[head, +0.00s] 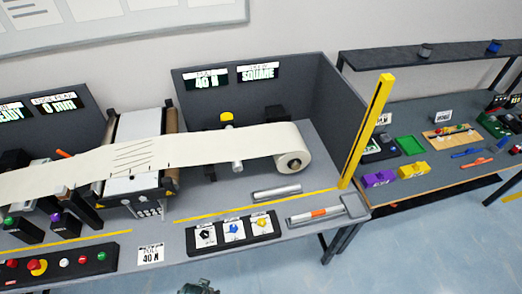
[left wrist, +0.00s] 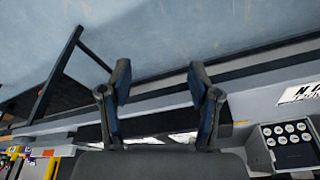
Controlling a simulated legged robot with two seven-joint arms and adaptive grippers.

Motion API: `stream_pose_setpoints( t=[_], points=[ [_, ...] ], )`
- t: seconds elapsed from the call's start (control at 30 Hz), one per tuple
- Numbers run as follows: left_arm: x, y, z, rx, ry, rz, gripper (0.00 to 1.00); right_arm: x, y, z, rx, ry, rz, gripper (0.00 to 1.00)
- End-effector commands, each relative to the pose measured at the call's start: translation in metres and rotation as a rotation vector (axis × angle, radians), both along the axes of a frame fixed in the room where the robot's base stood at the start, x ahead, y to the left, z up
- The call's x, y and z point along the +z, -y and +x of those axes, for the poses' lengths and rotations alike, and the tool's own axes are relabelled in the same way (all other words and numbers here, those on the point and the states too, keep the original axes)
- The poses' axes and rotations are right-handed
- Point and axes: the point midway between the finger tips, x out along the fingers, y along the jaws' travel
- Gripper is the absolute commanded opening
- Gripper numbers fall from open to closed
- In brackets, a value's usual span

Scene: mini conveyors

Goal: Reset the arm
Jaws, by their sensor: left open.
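My left gripper (left wrist: 160,78) shows in the left wrist view with its two dark fingers spread apart and nothing between them. It hangs over the edge of a grey bench, with blue floor beyond. A small dark part (head: 199,287) shows at the bottom edge of the head view; I cannot tell what it belongs to. My right gripper is not seen in either view.
A grey bench carries a white web roll (head: 285,145), a row of knobs (head: 233,230) and a button panel (head: 60,265). A yellow post (head: 366,130) rises at its right end. A second table (head: 432,190) holds small parts. Floor (head: 430,255) is clear in front.

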Motion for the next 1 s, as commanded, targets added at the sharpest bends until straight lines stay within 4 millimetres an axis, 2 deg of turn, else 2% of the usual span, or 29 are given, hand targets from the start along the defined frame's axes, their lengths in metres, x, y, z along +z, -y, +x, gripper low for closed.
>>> stream_pose_setpoints(
  t=[0.03,0.17,0.27,0.3,0.4,0.5,0.53,0.6,0.73,0.87,1.0],
  points=[
    [-0.026,0.000,-0.002,-0.001,-0.014,0.001,0.62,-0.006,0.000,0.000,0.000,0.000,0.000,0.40],
    [-0.093,0.000,-0.009,-0.005,-0.037,0.002,0.62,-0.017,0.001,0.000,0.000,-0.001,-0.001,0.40],
    [-0.161,-0.002,-0.025,-0.010,-0.064,0.005,0.62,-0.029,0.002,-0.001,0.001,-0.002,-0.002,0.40],
    [-0.191,-0.003,-0.036,-0.012,-0.078,0.006,0.62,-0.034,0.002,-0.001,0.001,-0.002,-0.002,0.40],
    [-0.262,-0.008,-0.070,-0.018,-0.106,0.009,0.62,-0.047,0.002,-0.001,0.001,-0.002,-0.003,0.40],
    [-0.319,-0.015,-0.112,-0.025,-0.134,0.012,0.62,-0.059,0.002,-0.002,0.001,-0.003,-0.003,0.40],
    [-0.332,-0.017,-0.124,-0.027,-0.140,0.014,0.62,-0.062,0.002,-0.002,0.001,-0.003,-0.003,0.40],
    [-0.357,-0.022,-0.152,-0.030,-0.156,0.016,0.62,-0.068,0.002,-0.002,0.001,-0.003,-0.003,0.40],
    [-0.384,-0.029,-0.191,-0.035,-0.172,0.019,0.62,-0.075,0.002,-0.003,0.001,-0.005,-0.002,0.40],
    [-0.392,-0.033,-0.208,-0.038,-0.178,0.020,0.62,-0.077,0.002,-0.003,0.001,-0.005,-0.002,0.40],
    [-0.392,-0.034,-0.212,-0.038,-0.179,0.020,0.62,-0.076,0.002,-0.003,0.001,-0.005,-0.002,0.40]
  ],
)
